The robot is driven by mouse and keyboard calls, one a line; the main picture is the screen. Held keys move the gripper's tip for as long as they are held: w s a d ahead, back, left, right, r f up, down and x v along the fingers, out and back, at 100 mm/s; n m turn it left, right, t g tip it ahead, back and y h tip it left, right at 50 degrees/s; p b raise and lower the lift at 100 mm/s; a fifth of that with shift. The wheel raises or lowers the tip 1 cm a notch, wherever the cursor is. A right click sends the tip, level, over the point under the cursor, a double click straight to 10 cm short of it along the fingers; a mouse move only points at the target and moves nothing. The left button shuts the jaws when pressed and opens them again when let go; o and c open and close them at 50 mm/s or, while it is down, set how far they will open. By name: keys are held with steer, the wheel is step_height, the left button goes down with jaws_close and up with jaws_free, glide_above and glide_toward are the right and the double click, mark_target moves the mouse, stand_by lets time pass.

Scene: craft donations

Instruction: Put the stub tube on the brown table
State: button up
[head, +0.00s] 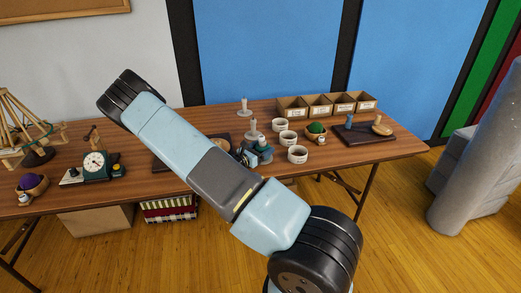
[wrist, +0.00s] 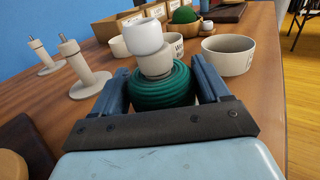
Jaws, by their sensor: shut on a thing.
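The stub tube (wrist: 144,38), a pale tube with dark green ribbed winding around its lower part, stands between the two blue fingers of my gripper (wrist: 160,88) in the wrist view. The fingers are shut on the green winding, one on each side. In the head view my gripper (head: 255,153) is low over the middle of the brown table (head: 345,160), partly hidden by my arm. Whether the tube's base touches the table cannot be told.
Labelled boxes (head: 320,106), a green ball in a bowl (head: 315,130) and a dark tray (head: 355,135) lie further right. A scale (head: 96,163) stands left.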

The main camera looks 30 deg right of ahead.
steer(key=o, duration=1)
steer(key=shift+o, duration=0.2)
steer(key=shift+a, duration=0.1)
